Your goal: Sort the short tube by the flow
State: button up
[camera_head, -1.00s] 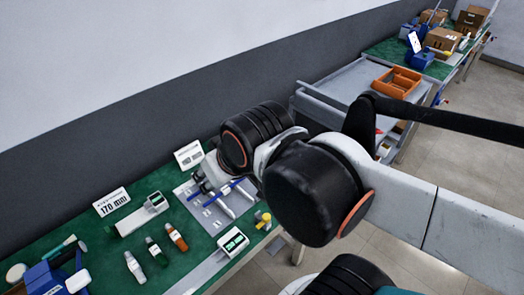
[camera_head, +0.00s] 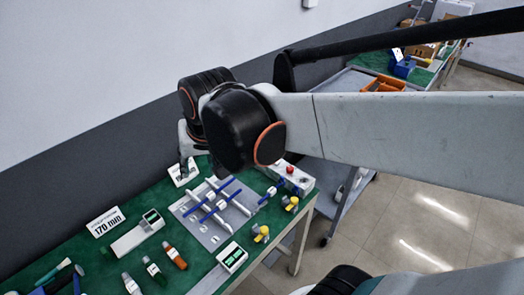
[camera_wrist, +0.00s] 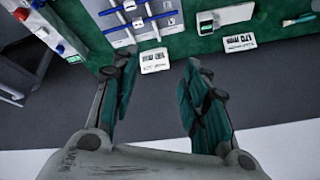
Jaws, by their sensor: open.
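Three short tube-like pieces, orange (camera_head: 174,256), dark green (camera_head: 154,270) and pale grey (camera_head: 131,284), lie apart on the green table in the head view. I cannot tell which one the task names. A grey panel (camera_head: 238,216) bears white tubes crossed by blue bars; it also shows at the top of the wrist view (camera_wrist: 115,38). A meter with a display (camera_head: 137,235) lies left of it. My gripper (camera_wrist: 155,88) is open and empty in the wrist view, above the back table edge by a white card (camera_wrist: 155,61). In the head view my arm largely hides it.
A sign reading 170 (camera_head: 105,221) stands left. A green-screened device (camera_head: 232,257) lies at the front edge. Yellow fittings (camera_head: 262,233), a blue-handled part (camera_head: 268,195) and a red-button box (camera_head: 290,175) are at the right. A grey wall runs behind the table.

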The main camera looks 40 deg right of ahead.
jog(key=w+d+f+m+g, duration=0.1)
jog(key=w+d+f+m, duration=0.1)
jog(key=w+d+m, duration=0.3)
jog(key=m+g, duration=0.4)
jog(key=m, duration=0.3)
send_over(268, 193)
notch_tip(268, 193, down, 13)
jog(key=f+b, duration=0.1)
jog(key=f, duration=0.3)
jog(key=f+b, duration=0.2)
jog(key=f, duration=0.3)
jog(key=f+b, duration=0.1)
jog(key=f, duration=0.3)
jog(key=shift+s+d+f+b, duration=0.1)
jog(key=shift+d+f+b, duration=0.25)
jog(key=shift+d+b, duration=0.05)
grip_shut()
jog(key=shift+a, duration=0.4)
